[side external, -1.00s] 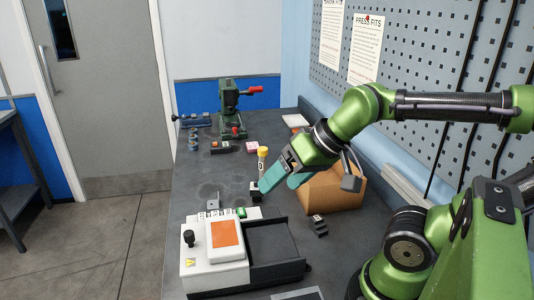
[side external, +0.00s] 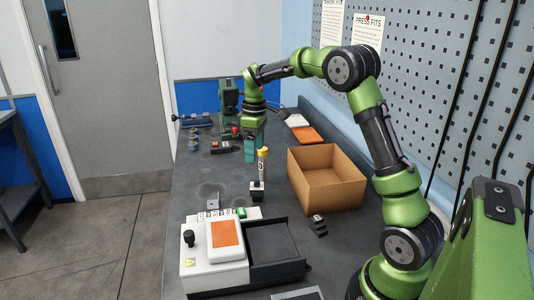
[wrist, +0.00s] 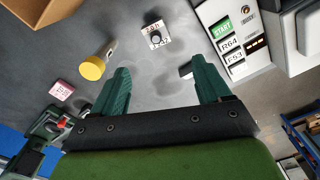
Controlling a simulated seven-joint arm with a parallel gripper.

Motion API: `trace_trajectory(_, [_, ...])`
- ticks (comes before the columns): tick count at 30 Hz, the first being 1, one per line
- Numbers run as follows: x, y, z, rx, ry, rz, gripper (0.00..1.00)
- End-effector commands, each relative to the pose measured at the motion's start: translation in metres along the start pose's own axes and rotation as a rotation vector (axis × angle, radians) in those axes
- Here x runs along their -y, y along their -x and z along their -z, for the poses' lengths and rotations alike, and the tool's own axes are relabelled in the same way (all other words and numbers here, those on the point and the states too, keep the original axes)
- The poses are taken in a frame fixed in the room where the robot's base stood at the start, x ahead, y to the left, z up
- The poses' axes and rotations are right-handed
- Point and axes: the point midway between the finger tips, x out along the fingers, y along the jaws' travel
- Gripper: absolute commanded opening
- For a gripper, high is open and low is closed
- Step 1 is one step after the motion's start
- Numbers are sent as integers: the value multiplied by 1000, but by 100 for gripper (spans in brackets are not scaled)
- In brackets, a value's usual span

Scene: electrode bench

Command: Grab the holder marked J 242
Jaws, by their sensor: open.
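A small block-like holder (wrist: 156,37) with a white, marked face and a dark round part shows at the top middle of the wrist view; its lettering is too small to read surely. In the side view, what looks like the same holder (side external: 257,192) stands dark and white-topped on the bench. My gripper (wrist: 160,66) is open and empty, with the holder ahead of its fingertips and apart from them. In the side view my gripper (side external: 250,150) points down, farther back than the holder.
A yellow-capped post (wrist: 93,68) stands close beside the holder. A machine with a green START label (wrist: 222,28) is at right. An open cardboard box (side external: 325,180) stands at right in the side view. A dark block (side external: 318,226) and a grey bracket (side external: 213,200) are nearby.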

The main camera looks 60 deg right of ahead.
Motion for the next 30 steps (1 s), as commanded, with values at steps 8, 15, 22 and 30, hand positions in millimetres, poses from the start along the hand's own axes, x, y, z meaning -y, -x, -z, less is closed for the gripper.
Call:
trace_trajectory(8, [-6, 14, 5, 16, 247, 3, 77])
trace_trajectory(15, [-5, -25, 4, 19, 262, 7, 77])
trace_trajectory(22, [-4, -74, 2, 17, 261, 5, 77])
trace_trajectory(30, [-5, -101, 2, 15, 260, 3, 77])
